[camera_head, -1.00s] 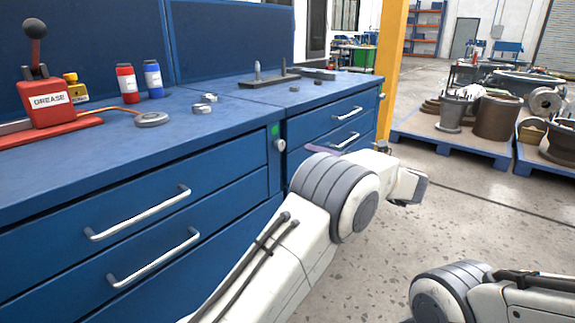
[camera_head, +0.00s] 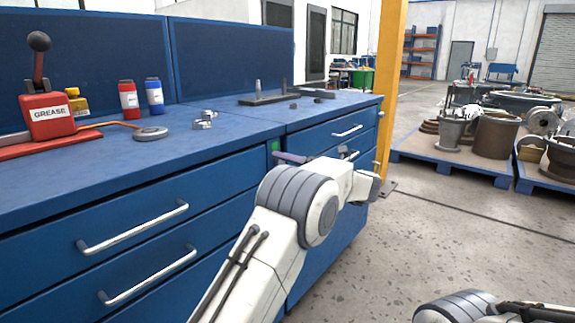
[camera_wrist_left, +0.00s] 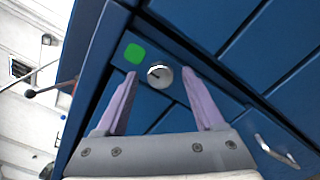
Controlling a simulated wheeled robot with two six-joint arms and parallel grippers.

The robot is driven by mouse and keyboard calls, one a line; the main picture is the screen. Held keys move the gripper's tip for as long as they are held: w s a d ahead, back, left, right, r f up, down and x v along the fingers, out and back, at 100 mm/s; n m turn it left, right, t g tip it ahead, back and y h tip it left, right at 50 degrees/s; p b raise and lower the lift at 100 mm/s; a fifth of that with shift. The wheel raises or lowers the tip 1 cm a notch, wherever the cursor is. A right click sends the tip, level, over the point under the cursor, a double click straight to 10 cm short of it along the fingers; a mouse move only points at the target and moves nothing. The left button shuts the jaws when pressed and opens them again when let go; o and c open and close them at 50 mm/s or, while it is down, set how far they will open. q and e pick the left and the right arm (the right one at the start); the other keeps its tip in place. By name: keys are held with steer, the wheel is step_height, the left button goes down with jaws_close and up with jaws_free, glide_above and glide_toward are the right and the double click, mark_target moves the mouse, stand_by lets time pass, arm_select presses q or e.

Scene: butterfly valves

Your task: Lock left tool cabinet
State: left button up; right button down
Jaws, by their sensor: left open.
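The left tool cabinet (camera_head: 225,178) is blue, with long silver drawer handles. A green square indicator (camera_head: 276,146) shows on the strip at its right end. In the left wrist view, the round silver lock knob (camera_wrist_left: 161,81) sits beside the green indicator (camera_wrist_left: 134,54). My left gripper (camera_wrist_left: 159,72) is open, with one purple finger on each side of the knob. I cannot tell whether the fingers touch it. In the head view, a purple finger of the left gripper (camera_head: 291,158) shows at the strip, and the knob is hidden there. My right gripper is out of view.
The right cabinet (camera_head: 320,138) stands just beyond, with its own drawer handles. The bench top holds a red grease pump (camera_head: 50,117), red and blue bottles (camera_head: 154,97) and small metal parts. A yellow post (camera_head: 390,90) stands behind. The floor at right is open before the loaded pallets (camera_head: 450,165).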

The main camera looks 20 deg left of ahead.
arm_select(q)
jaws_close()
steer(key=shift+d+m+p, duration=0.1)
steer(key=shift+m+p, duration=8.8)
steer(key=shift+p, duration=0.35)
steer(key=shift+f+m, duration=0.1)
steer(key=shift+m, duration=0.2)
jaws_free()
